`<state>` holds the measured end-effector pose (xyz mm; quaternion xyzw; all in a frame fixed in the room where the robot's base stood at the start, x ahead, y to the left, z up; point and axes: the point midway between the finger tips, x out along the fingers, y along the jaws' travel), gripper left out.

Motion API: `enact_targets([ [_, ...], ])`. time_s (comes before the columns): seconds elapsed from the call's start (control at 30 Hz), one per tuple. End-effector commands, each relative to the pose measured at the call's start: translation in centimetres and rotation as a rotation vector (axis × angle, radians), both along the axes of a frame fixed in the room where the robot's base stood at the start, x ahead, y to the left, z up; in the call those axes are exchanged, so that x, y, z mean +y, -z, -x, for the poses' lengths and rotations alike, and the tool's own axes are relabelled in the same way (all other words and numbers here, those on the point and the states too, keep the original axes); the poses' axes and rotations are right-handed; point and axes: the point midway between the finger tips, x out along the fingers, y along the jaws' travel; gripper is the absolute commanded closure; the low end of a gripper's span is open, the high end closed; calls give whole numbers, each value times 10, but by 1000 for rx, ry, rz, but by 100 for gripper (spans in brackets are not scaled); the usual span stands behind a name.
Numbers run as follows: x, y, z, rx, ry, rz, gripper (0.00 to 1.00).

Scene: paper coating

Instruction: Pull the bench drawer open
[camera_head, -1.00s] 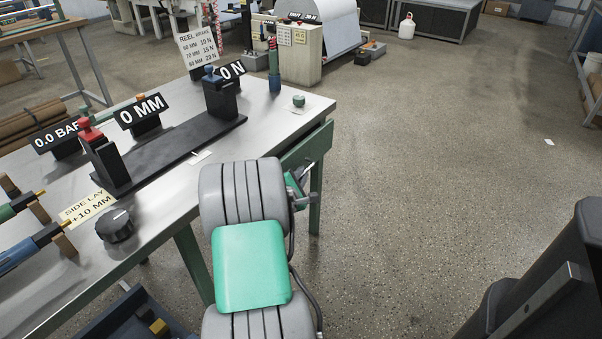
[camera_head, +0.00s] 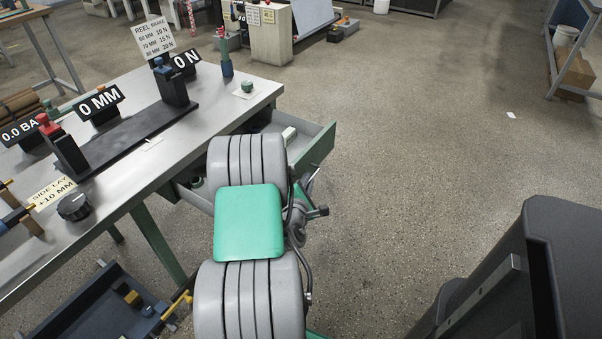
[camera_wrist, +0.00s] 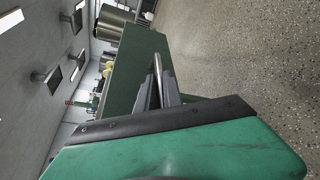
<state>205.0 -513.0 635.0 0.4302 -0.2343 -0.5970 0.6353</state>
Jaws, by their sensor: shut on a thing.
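The bench drawer (camera_head: 318,150) is pulled out from under the bench's right edge, with its green front standing clear of the bench. Part of its interior shows, and my arm hides the middle. In the wrist view the drawer front (camera_wrist: 127,65) fills the area ahead of my gripper (camera_wrist: 163,92). The gripper is shut on the drawer's pale bar handle (camera_wrist: 157,68). In the head view the gripper is mostly hidden behind my arm's wrist.
The metal-topped bench (camera_head: 190,130) carries a black fixture (camera_head: 120,138), a knob (camera_head: 74,207) and label signs. A pale block (camera_head: 289,133) lies in the drawer. A dark blue tray (camera_head: 100,305) is at lower left. The floor to the right is open.

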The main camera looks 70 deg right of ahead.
Motion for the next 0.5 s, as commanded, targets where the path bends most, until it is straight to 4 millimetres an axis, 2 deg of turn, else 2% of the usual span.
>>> enact_targets([
  [0.1, 3, 1, 7, 1, 1, -5, 100],
  [0.5, 3, 2, 12, 1, 4, -4, 100],
])
